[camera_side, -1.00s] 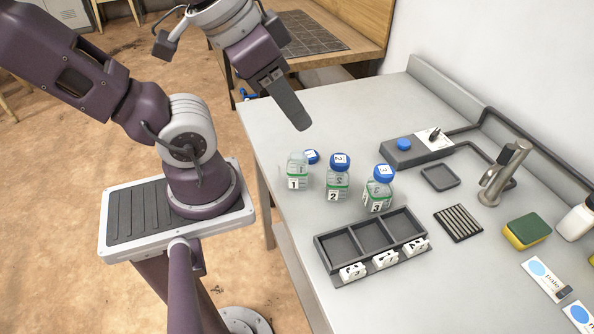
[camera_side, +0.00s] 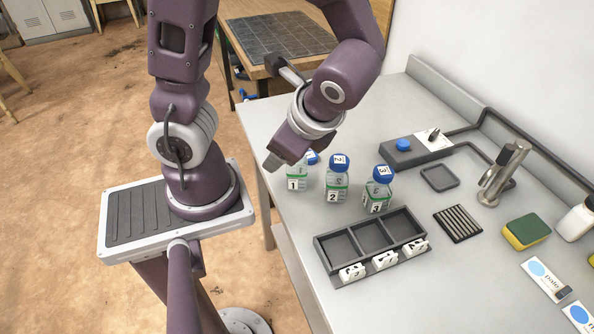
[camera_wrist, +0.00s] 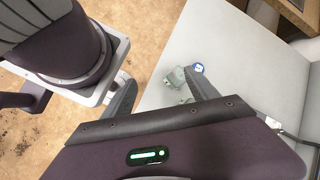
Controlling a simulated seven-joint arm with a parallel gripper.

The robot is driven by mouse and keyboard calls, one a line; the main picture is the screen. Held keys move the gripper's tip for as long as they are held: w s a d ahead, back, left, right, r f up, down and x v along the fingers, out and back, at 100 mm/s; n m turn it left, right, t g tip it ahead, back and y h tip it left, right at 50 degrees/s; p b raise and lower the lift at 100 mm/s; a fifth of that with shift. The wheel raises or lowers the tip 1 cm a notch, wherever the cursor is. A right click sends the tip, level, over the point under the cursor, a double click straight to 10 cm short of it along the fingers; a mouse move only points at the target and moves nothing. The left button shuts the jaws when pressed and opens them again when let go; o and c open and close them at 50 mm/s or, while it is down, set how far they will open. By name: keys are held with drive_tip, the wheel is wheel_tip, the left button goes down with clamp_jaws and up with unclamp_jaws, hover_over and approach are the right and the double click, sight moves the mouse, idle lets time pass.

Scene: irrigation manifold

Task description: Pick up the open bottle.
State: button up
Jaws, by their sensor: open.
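The open bottle (camera_side: 297,182) is clear, with a green band and a label reading 1. It stands upright on the bench, its top hidden behind my gripper in the side view. Its loose blue cap (camera_side: 311,158) lies beside it. In the wrist view the bottle (camera_wrist: 174,77) and cap (camera_wrist: 197,68) show near the right finger. My gripper (camera_side: 276,158) is open and empty, tilted, above and left of the bottle in the side view; the wrist view shows its spread fingers (camera_wrist: 160,78). I cannot tell whether a finger touches the bottle.
Two blue-capped bottles, 2 (camera_side: 337,180) and 3 (camera_side: 377,190), stand close to its right. A grey three-compartment rack (camera_side: 340,245) with numbered tags sits in front. A device with a blue knob (camera_side: 403,146) and a tap (camera_side: 503,175) are further right.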

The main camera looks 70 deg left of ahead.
sight(297, 171)
drive_tip(key=w+a+f+m+t+y, duration=0.1)
drive_tip(key=a+f+m, duration=0.1)
drive_tip(key=f+m, duration=0.1)
drive_tip(key=w+a+f+m+t+y, duration=0.1)
drive_tip(key=w+a+f+m+y, duration=0.1)
drive_tip(key=f+m, duration=0.1)
drive_tip(key=w+a+f+m+t+y, duration=0.1)
drive_tip(key=w+a+f+m+y, duration=0.1)
drive_tip(key=a+f+m, duration=0.1)
drive_tip(key=shift+a+f+m+t, duration=0.1)
drive_tip(key=shift+f+m+t, duration=0.2)
drive_tip(key=shift+f+m, duration=0.4)
clamp_jaws()
